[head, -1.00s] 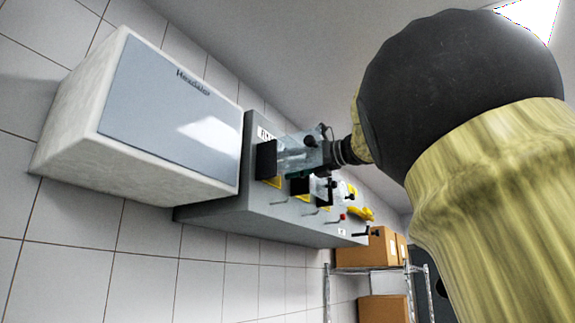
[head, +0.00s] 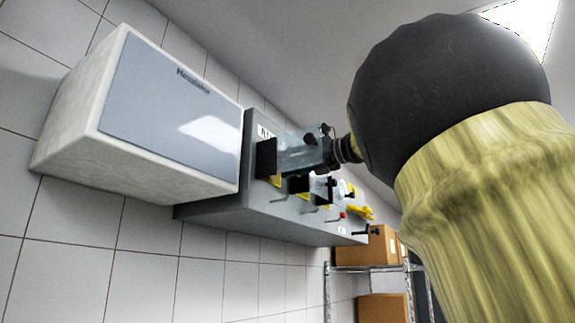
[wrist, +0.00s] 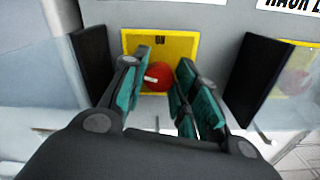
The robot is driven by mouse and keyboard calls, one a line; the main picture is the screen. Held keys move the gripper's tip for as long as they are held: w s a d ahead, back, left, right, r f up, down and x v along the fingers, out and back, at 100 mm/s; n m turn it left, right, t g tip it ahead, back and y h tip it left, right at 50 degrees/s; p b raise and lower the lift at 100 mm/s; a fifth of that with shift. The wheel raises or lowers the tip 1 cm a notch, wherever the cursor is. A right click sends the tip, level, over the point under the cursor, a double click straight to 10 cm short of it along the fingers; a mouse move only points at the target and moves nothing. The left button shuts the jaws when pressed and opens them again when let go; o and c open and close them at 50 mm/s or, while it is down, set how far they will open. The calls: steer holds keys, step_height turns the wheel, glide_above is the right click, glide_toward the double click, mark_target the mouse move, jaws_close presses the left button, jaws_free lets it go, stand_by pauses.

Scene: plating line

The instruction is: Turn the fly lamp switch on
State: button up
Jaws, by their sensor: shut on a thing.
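A red round knob (wrist: 157,78) with a white mark sits on a yellow plate (wrist: 208,45) in the wrist view. My gripper (wrist: 163,68) has its teal-padded fingers on either side of this knob and is shut on it. Dark upright blocks flank the plate. In the head view my gripper (head: 329,150) is at the grey switch panel (head: 235,218), by a clear guard (head: 300,155); its fingertips and the knob are not clear there. The label of the held knob is not readable.
A second red knob (wrist: 294,80) shows behind a clear guard on the right, under a partly cut-off label (wrist: 290,5) starting "RACK L". A large white box (head: 75,140) is left of the panel. Cardboard boxes (head: 385,308) stand on a rack at the lower right.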

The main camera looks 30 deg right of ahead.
steer(key=m, duration=0.3)
steer(key=shift+m, duration=0.4)
steer(key=m+p, duration=0.1)
steer(key=m, duration=0.2)
steer(key=shift+d+r+m, duration=0.1)
steer(key=shift+m, duration=0.2)
steer(key=m+p, duration=0.2)
steer(key=m, duration=0.2)
steer(key=shift+m+p, duration=0.85)
steer(key=shift+m, duration=0.95)
steer(key=o, duration=1)
steer(key=shift+w+d+f, duration=0.1)
steer(key=shift+w+f, duration=0.05)
steer(key=shift+f, duration=0.1)
